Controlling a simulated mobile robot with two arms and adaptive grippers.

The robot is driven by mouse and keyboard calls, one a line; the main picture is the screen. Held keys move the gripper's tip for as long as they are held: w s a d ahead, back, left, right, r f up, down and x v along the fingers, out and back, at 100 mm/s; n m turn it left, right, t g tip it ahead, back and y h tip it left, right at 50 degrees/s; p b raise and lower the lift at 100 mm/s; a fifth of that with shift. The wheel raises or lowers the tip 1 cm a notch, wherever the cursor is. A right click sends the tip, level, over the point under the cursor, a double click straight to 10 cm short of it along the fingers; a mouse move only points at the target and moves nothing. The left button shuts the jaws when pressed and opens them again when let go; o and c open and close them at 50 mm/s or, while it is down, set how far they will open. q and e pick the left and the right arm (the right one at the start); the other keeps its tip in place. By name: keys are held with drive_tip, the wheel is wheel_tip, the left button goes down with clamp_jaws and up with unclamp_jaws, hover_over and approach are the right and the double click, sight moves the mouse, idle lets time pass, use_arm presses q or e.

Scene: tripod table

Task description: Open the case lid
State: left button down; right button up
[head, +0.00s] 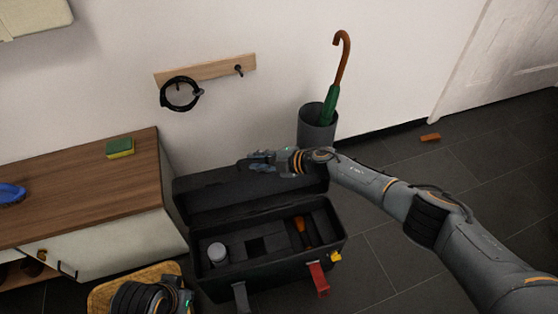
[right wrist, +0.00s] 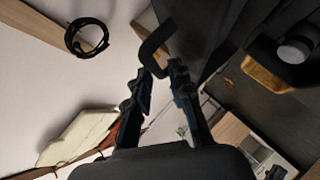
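The black case (head: 275,268) stands on the floor with its lid (head: 225,197) raised and tilted back, so the inside shows. Inside are a grey-white round item (head: 217,253) and an orange-handled tool (head: 300,228). My right gripper (head: 262,160) is at the lid's top edge. In the right wrist view its fingers (right wrist: 160,80) are apart, with the curved black lid handle (right wrist: 150,48) at and partly between their tips; firm contact cannot be made out. My left gripper (head: 182,300) is partly in view at the bottom left, its fingers mostly cut off.
A wooden-topped cabinet (head: 90,180) with a sponge (head: 120,147) stands left of the case. Behind are a wall rack (head: 210,70) with a black coil (head: 180,95) and a bin (head: 316,132) holding an umbrella (head: 330,100). A red latch (head: 319,280) hangs at the case front.

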drive_tip(key=v, duration=1)
drive_tip(key=shift+s, duration=0.15)
